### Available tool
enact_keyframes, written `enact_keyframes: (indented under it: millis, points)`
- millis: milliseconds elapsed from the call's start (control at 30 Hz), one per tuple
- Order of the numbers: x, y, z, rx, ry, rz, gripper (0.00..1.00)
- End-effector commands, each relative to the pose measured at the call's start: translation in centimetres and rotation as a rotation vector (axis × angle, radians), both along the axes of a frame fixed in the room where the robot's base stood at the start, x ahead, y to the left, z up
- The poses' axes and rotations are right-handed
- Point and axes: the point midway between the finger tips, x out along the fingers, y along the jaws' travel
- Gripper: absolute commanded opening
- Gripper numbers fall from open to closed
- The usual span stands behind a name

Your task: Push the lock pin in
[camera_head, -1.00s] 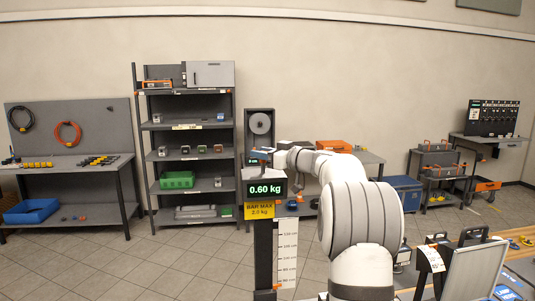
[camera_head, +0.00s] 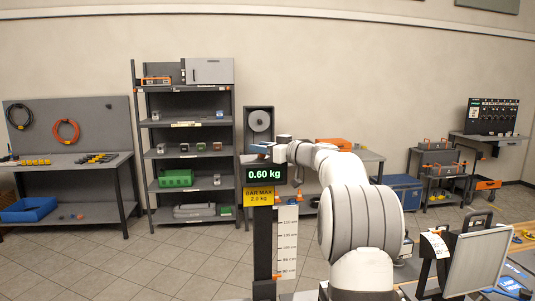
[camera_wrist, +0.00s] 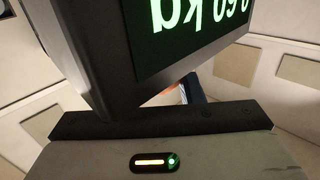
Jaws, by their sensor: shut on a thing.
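The dark post with the display box (camera_head: 266,174) reading 0.60 kg stands in front of me, with a yellow BAR MAX 2.0 kg label below it. My gripper (camera_head: 262,148) is at the top of this box, with blue at its tip. In the wrist view the box (camera_wrist: 110,60) covers most of the fingers. A dark blue finger-like part (camera_wrist: 191,88) and a small orange part (camera_wrist: 174,95) show beneath its edge. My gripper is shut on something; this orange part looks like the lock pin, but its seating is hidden.
A white height scale (camera_head: 286,240) hangs beside the post, with an orange marker (camera_head: 277,277) low down. A workbench (camera_head: 365,157) stands behind it, a shelf rack (camera_head: 188,128) to the left.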

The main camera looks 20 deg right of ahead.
Motion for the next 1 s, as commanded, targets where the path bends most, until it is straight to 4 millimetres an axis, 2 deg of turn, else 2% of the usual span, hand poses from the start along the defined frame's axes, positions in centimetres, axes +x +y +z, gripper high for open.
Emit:
enact_keyframes:
  millis: [33,367,400,600,867,1000]
  points:
    - [0.0,0.1,-0.7,-0.002,0.002,0.003,0.00]
    - [0.0,0.1,-0.8,-0.001,0.010,0.005,0.00]
    - [0.0,0.1,-0.9,0.000,0.011,0.005,0.38]
    - [0.0,0.1,-0.7,0.000,0.007,0.003,0.54]
    - [-0.1,0.0,-0.5,-0.001,0.004,0.002,0.55]
    - [-1.1,-0.8,-0.8,0.000,0.004,0.000,0.55]
